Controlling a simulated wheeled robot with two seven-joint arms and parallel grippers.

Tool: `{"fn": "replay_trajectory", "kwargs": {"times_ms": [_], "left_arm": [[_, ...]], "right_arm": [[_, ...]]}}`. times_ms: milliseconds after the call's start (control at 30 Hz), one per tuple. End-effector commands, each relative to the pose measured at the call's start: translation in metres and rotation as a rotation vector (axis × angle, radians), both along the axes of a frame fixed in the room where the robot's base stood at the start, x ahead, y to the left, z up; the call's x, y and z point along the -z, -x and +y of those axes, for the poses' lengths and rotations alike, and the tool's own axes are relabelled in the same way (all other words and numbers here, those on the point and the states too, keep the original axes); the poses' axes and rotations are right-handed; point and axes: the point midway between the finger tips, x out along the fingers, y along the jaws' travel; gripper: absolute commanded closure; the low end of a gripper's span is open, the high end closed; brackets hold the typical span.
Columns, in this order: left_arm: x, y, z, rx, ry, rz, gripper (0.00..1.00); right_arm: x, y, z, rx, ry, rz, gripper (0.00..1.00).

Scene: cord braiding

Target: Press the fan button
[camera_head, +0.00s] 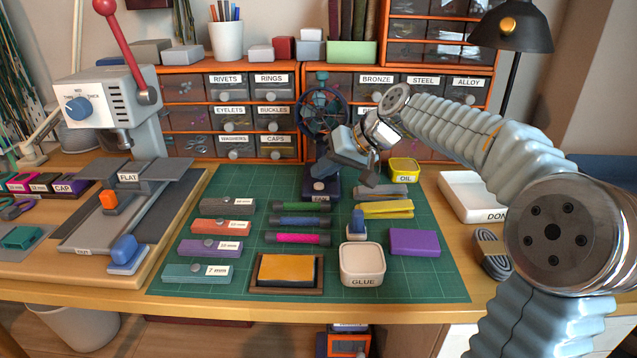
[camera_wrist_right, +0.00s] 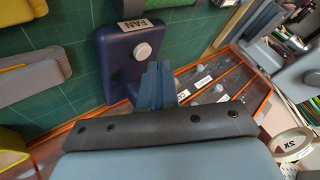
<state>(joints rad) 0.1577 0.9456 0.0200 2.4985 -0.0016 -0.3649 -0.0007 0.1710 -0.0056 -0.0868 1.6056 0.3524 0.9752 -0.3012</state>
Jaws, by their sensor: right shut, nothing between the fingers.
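The fan (camera_head: 322,112) stands at the back of the green mat, with a dark blue base (camera_head: 320,187) marked FAN. In the right wrist view the base (camera_wrist_right: 113,75) carries a round white button (camera_wrist_right: 142,51). My right gripper (camera_head: 366,172) hangs just right of the fan base in the head view. In the right wrist view its fingers (camera_wrist_right: 157,72) are shut and empty, with tips close to the button. I cannot tell whether they touch it. My left gripper is out of view.
The green mat (camera_head: 215,190) holds several labelled blocks, coloured rolls, a glue pot (camera_head: 362,264) and a yellow oil tin (camera_head: 404,169). Orange-framed drawers (camera_head: 230,88) stand behind the fan. A lever press (camera_head: 110,95) stands at left, and a white tray (camera_head: 465,190) at right.

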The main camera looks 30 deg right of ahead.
Motion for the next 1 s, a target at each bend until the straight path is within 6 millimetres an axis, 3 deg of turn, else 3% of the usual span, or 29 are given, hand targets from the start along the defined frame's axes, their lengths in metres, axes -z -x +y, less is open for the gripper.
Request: {"fn": "replay_trajectory", "kwargs": {"times_ms": [500, 1000], "left_arm": [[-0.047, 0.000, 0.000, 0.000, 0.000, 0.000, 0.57], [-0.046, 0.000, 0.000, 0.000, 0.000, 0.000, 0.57]], "right_arm": [[-0.058, 0.000, 0.000, 0.001, 0.000, -0.001, 1.00], [-0.058, 0.000, 0.000, 0.000, 0.000, 0.000, 1.00]]}}
